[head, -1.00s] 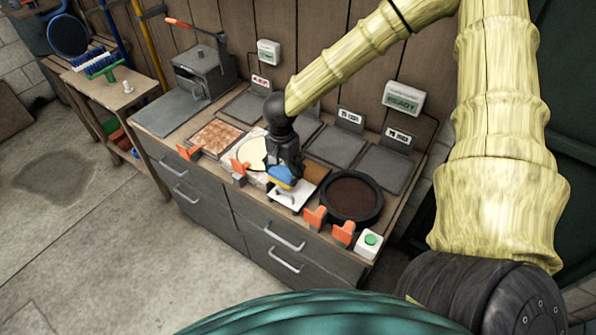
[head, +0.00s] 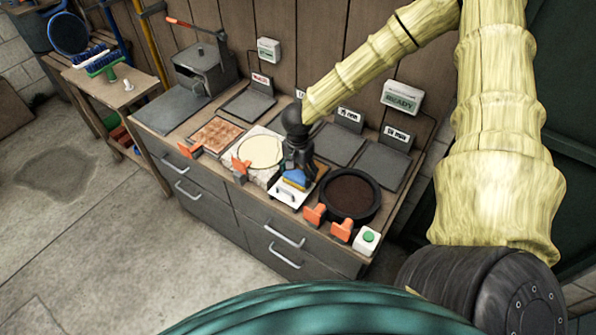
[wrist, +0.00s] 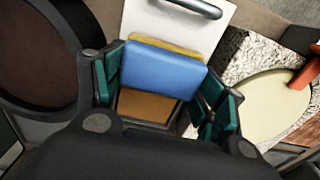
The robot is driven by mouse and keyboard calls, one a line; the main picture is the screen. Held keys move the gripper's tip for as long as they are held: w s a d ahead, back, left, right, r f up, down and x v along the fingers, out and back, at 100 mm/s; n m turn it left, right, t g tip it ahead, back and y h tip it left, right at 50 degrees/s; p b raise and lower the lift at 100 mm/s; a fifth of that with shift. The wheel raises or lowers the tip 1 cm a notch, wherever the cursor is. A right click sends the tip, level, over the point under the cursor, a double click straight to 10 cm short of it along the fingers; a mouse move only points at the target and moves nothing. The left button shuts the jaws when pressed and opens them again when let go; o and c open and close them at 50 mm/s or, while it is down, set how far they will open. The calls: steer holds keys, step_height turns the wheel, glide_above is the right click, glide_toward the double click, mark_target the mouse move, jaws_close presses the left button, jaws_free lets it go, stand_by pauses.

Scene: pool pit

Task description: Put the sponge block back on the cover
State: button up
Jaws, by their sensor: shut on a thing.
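The sponge block (head: 294,178) is blue with a yellow layer. In the wrist view the sponge block (wrist: 165,72) sits between the two fingers of my gripper (wrist: 165,90), which is shut on its sides. A white plate with a handle, which looks like the cover (head: 283,194), lies on the bench just in front of the sponge. The cover (wrist: 150,18) shows beyond the sponge in the wrist view, partly hidden by it. A brown square (wrist: 148,106) shows below the sponge. I cannot tell whether the sponge touches the cover. My gripper (head: 297,170) hides part of this spot.
A round dark pan (head: 349,195) stands close on the right. A pale round disc on a speckled slab (head: 260,152) lies on the left. Orange clamps (head: 315,213) and a green button box (head: 367,240) line the front edge. Grey plates (head: 381,165) lie behind.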

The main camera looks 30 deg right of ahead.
mark_target(298, 173)
steer(key=o, duration=1.3)
steer(key=shift+f, duration=0.1)
steer(key=shift+c, duration=0.2)
step_height(298, 173, up, 12)
steer(key=b, duration=0.1)
